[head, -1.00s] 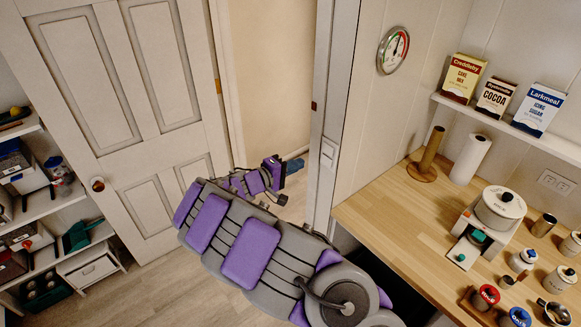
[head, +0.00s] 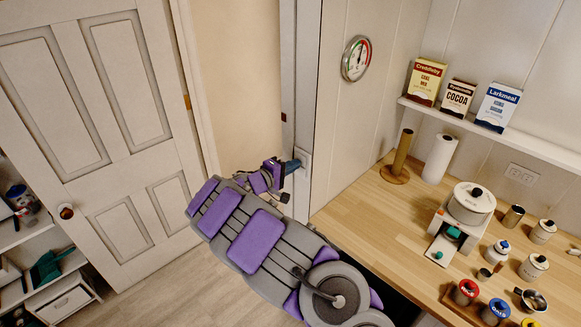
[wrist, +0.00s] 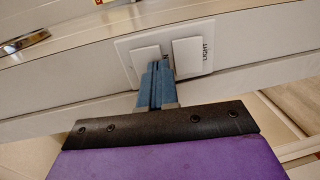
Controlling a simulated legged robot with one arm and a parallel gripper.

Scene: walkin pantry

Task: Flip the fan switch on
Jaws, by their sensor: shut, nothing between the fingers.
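A white switch plate (head: 306,165) is on the narrow wall end beside the doorway. In the wrist view the plate (wrist: 165,50) carries two white rockers. The right rocker (wrist: 192,58) has a label beside it that seems to read "LIGHT". The left rocker (wrist: 147,60) has its label mostly hidden behind my fingers. My gripper (head: 294,164) is shut and empty, its blue fingers pointing at the plate. In the wrist view the fingertips (wrist: 158,66) overlap the lower right part of the left rocker. I cannot tell whether they touch it, or which way the rocker is tipped.
A white panelled door (head: 110,120) is at the left. A wooden counter (head: 370,225) with a cooker and several jars lies right of the wall end. A round dial (head: 356,58) hangs above. A shelf (head: 480,130) holds three boxes.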

